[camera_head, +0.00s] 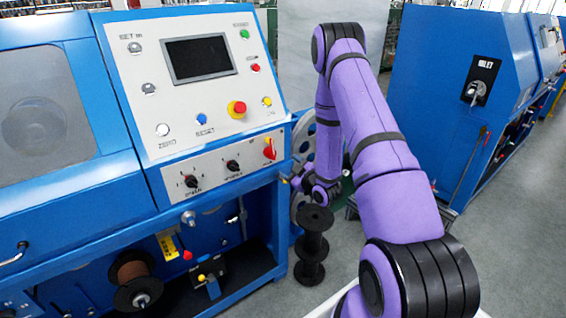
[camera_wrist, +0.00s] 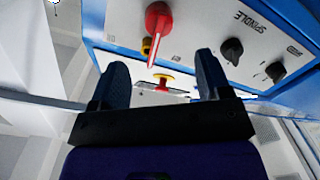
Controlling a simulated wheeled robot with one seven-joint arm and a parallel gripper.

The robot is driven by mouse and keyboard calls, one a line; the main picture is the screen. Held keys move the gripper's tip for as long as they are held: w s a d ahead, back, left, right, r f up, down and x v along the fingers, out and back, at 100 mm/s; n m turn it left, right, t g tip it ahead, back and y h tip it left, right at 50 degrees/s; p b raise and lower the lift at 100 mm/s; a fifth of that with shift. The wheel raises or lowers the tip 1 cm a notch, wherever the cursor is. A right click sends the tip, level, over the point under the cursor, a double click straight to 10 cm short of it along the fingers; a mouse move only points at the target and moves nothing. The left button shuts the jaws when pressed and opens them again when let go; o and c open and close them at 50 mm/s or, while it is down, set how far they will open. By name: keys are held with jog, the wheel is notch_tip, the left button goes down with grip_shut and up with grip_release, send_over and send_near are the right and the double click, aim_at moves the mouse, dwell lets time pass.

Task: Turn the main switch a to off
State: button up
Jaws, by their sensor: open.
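The main switch, a red rotary handle (camera_head: 269,148), sits at the right end of the lower white panel on the blue machine. In the wrist view the red handle (camera_wrist: 157,25) is at the top centre, its narrow lever pointing down the picture. My gripper (camera_wrist: 162,75) is open, with two dark fingers apart and nothing held. The red handle shows beyond the fingertips, apart from them. In the head view my wrist is just right of the panel's edge, below the switch; the fingers are too small there to make out clearly.
Two black knobs (camera_head: 232,165) share the lower panel and also show in the wrist view (camera_wrist: 232,50). A red emergency button (camera_head: 237,109) is on the upper panel. Black spools (camera_head: 313,245) stand below my wrist. Another blue machine (camera_head: 440,90) stands at right, with open floor between.

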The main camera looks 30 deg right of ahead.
aim_at(274, 157)
jog(key=w+m, duration=0.2)
jog(key=w, duration=0.1)
jog(key=w+m, duration=0.2)
jog(key=w, duration=0.2)
jog(key=w+m, duration=0.3)
jog(key=w, duration=0.1)
jog(key=shift+w+a+f, duration=0.1)
jog(key=shift+a+f, duration=0.05)
jog(key=shift+a, duration=0.2)
jog(key=c, duration=1.3)
